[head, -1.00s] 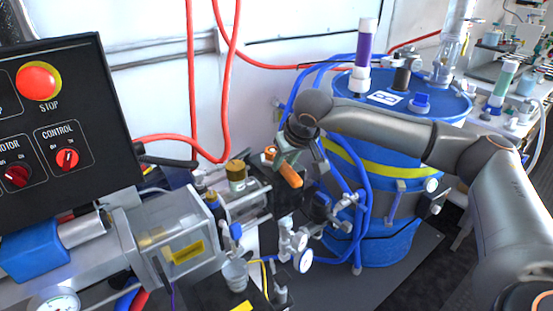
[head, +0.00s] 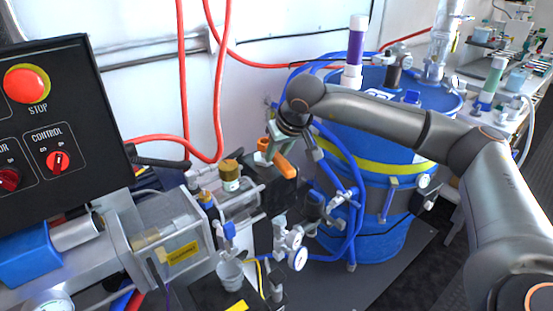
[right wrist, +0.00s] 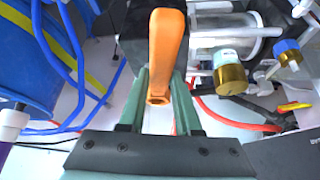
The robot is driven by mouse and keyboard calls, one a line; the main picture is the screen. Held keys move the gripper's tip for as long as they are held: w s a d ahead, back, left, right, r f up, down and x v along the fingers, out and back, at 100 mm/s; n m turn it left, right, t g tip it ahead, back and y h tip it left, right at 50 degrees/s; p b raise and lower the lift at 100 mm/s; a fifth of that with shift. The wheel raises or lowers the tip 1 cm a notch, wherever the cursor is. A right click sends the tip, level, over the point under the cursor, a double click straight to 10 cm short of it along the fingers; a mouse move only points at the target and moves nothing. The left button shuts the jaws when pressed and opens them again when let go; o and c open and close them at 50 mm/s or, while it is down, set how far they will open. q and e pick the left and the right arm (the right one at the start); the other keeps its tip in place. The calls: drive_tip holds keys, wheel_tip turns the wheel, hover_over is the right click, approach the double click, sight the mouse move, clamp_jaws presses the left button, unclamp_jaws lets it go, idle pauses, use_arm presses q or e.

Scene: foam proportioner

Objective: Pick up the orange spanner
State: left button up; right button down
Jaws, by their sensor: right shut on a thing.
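The orange spanner (head: 283,165) is at the middle of the head view, at my right gripper (head: 270,158). In the right wrist view the orange spanner (right wrist: 166,50) points away from the gripper, with a ring-like end between the green fingers. My right gripper (right wrist: 160,95) is shut on it there. Beneath the spanner in the head view is a dark box-like block; I cannot tell whether the spanner touches it. My left gripper is not in view.
A blue drum (head: 375,145) with blue hoses stands to the right. A black control panel (head: 55,130) and a clear-cased pump (head: 180,245) are at the left. Gauges and valves (head: 290,240) stand just in front. Red hoses (head: 222,100) hang behind.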

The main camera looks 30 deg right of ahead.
drive_tip(key=s+d+r+b, duration=0.1)
drive_tip(key=s+d+r, duration=0.4)
drive_tip(key=s+r, duration=0.6)
drive_tip(key=shift+s, duration=1.05)
drive_tip(key=shift+r, duration=0.1)
